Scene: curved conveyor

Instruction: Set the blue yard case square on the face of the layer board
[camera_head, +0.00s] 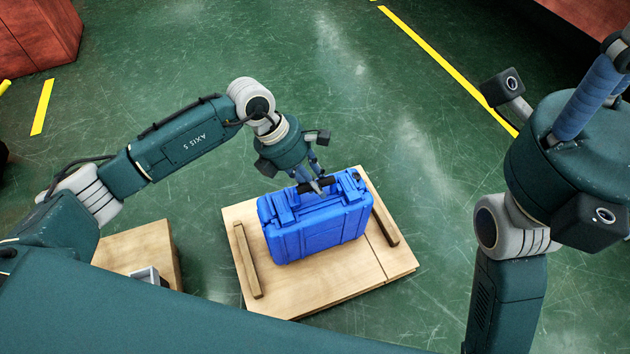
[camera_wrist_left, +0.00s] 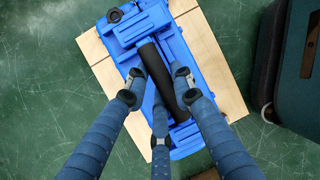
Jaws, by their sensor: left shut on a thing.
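The blue yard case (camera_head: 318,228) stands upright over the pale wooden layer board (camera_head: 335,290), between two raised wooden strips. Its long side runs roughly along the board's front edge. Whether its underside touches the board cannot be told. My left gripper (camera_head: 314,184) is above the case, shut on its dark top handle. The left wrist view shows the blue fingers (camera_wrist_left: 160,100) around the black handle (camera_wrist_left: 163,82), with the case (camera_wrist_left: 155,30) below and the board (camera_wrist_left: 212,60) showing on both sides. My right gripper (camera_head: 590,95) is at the right edge, partly cut off; its fingertips are hidden.
A wooden box (camera_head: 145,250) stands on the green floor left of the board, with a small grey item (camera_head: 148,275) partly hidden by my body. Reddish blocks (camera_head: 38,35) are at the far corners. Yellow lines (camera_head: 440,62) cross the floor. Floor behind the board is clear.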

